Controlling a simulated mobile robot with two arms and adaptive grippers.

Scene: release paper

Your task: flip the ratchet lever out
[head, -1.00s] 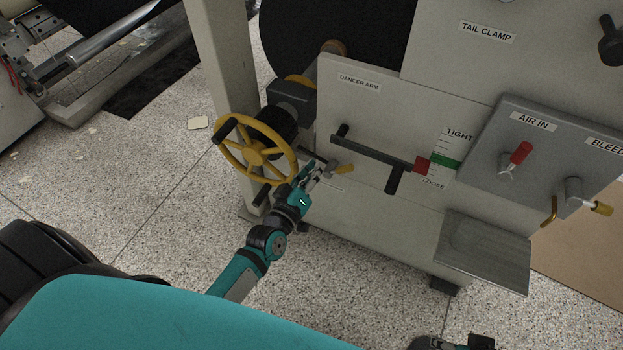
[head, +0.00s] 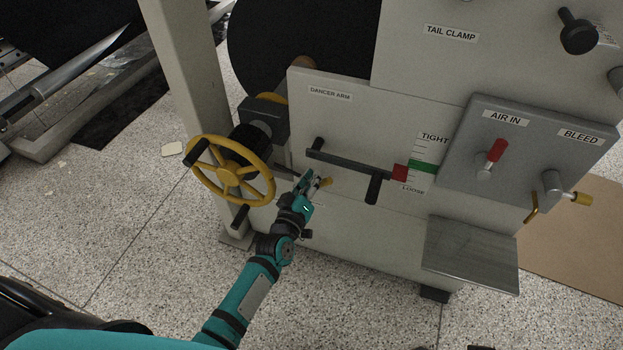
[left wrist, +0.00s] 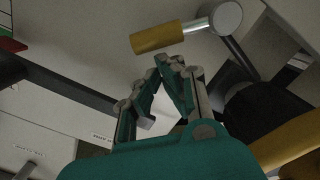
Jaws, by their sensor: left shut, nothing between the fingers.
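The ratchet lever shows in the left wrist view as a yellow grip (left wrist: 158,37) on a short metal rod. The rod joins a round grey hub (left wrist: 226,18). My left gripper is shut and empty. In the left wrist view its fingertips (left wrist: 168,66) meet just below the yellow grip; I cannot tell whether they touch it. My right gripper is not in view.
A yellow handwheel (head: 231,171) with black knobs stands just left of my gripper. The dancer arm bar (head: 350,164) with a red pointer (head: 400,173) is to the right. A grey shelf (head: 471,255) juts out lower right. Speckled floor in front is clear.

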